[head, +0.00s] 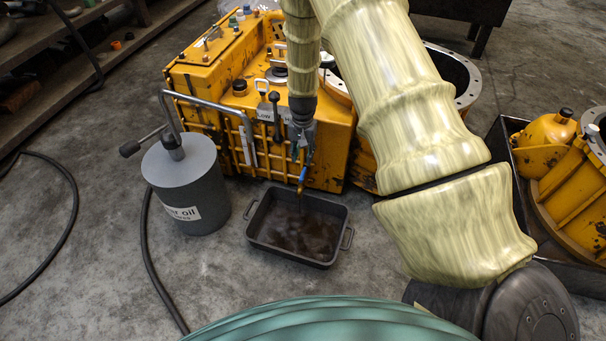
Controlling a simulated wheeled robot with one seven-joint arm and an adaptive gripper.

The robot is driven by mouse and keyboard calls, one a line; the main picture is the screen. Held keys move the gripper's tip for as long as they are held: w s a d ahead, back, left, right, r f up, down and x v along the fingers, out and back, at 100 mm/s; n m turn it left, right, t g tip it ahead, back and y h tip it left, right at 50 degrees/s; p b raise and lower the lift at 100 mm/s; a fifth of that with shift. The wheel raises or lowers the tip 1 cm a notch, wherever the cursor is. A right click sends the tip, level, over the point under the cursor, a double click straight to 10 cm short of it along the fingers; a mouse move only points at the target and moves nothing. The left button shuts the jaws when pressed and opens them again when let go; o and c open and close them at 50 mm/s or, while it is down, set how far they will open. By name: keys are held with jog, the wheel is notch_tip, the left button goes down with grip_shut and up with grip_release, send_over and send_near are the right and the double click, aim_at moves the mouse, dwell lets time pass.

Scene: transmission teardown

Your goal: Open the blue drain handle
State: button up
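The blue drain handle (303,173) is a small blue piece low on the front of the yellow transmission housing (335,165), just above the near tray. A brass-coloured fitting (300,188) shows directly below it. My gripper (302,155) points down in front of the housing, with its fingertips just above the blue handle. The fingers are small and dark against the housing, so I cannot tell whether they are open or touch the handle. My arm comes down from the top and hides part of the housing.
A dark tray (338,258) with a brownish, shiny bottom stands below the handle. A grey oil can (188,190) with a pump lever stands left of it. A black hose (147,245) lies on the floor. A crate with yellow parts (565,190) is at right. Floor at left is mostly clear.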

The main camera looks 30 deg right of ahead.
aim_at(303, 173)
notch_tip(303, 173, down, 9)
jog(key=b, duration=0.3)
jog(key=shift+b, duration=0.35)
grip_shut()
